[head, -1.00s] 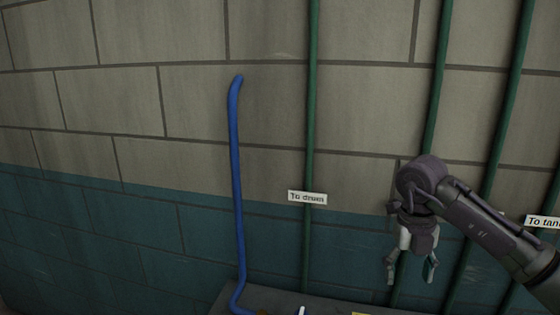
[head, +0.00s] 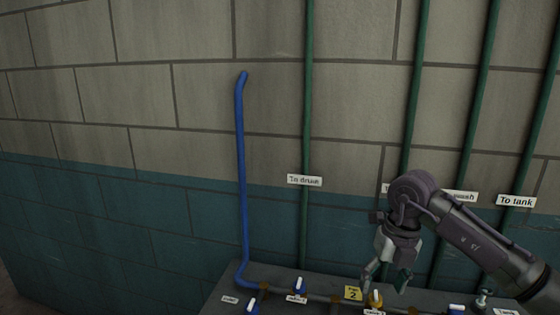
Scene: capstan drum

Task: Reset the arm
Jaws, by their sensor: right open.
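My right gripper (head: 386,276) comes in from the right and hangs with its fingers pointing down, open and empty. My left gripper is not in view.
Blue-handled valves (head: 299,285) and pipework sit on the bench, with a yellow tag (head: 353,293) marked 2. A blue pipe (head: 241,180) and several green pipes (head: 306,120) run up the block wall. Labels include "To tank" (head: 516,200). The wall at left is bare.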

